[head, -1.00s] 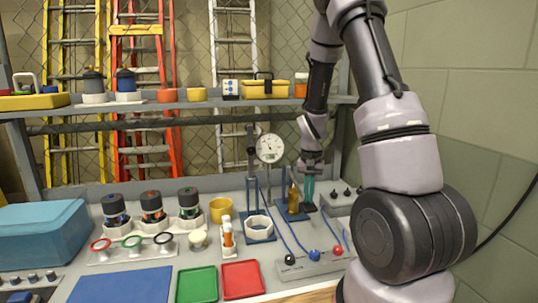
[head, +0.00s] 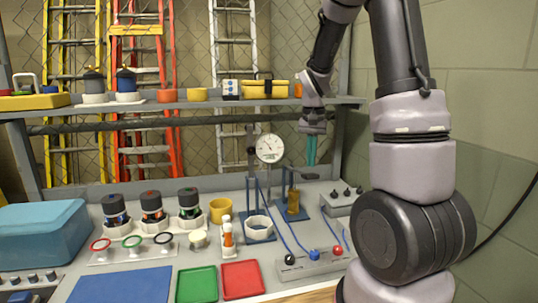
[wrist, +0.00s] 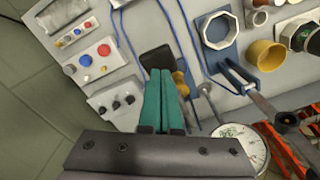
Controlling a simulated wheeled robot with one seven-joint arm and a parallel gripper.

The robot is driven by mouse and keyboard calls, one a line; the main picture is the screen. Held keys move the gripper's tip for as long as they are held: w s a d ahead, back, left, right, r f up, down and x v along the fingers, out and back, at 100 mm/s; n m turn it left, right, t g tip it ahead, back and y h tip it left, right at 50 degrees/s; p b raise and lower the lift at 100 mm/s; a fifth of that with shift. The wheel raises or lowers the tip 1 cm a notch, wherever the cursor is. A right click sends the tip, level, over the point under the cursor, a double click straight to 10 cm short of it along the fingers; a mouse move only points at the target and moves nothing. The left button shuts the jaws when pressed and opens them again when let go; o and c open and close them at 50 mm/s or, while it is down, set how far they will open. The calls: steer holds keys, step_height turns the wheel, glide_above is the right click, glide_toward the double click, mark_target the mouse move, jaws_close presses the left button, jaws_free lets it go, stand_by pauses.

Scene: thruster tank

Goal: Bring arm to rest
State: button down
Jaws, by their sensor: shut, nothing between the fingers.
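My gripper (head: 312,150) hangs above the back right of the bench in the head view, pointing down, clear of the bench top. Its teal fingers also show in the wrist view (wrist: 164,98), pressed together with nothing between them. My arm rises at the right of the head view and bends over to the gripper. Below and left of the fingers stands a brass-coloured piece (head: 293,203) on a small blue stand. In the wrist view it is partly hidden behind the fingers.
A dial gauge (head: 269,148) on a post stands left of my gripper. A shelf (head: 220,104) with several items runs behind. A box with red, blue and black knobs (head: 312,262) sits at the front right. Red (head: 242,279) and green (head: 197,285) trays lie in front.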

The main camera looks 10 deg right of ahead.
stand_by(0.4)
steer(key=s+a+r+n+t+y, duration=0.1)
steer(key=s+a+r+t, duration=0.2)
steer(key=s+r, duration=0.6)
steer(key=s+a+r+t+y, duration=0.1)
steer(key=s+a+r+t, duration=0.3)
steer(key=s+r, duration=0.5)
steer(key=shift+s+a+n, duration=0.25)
steer(key=shift+s+n, duration=0.15)
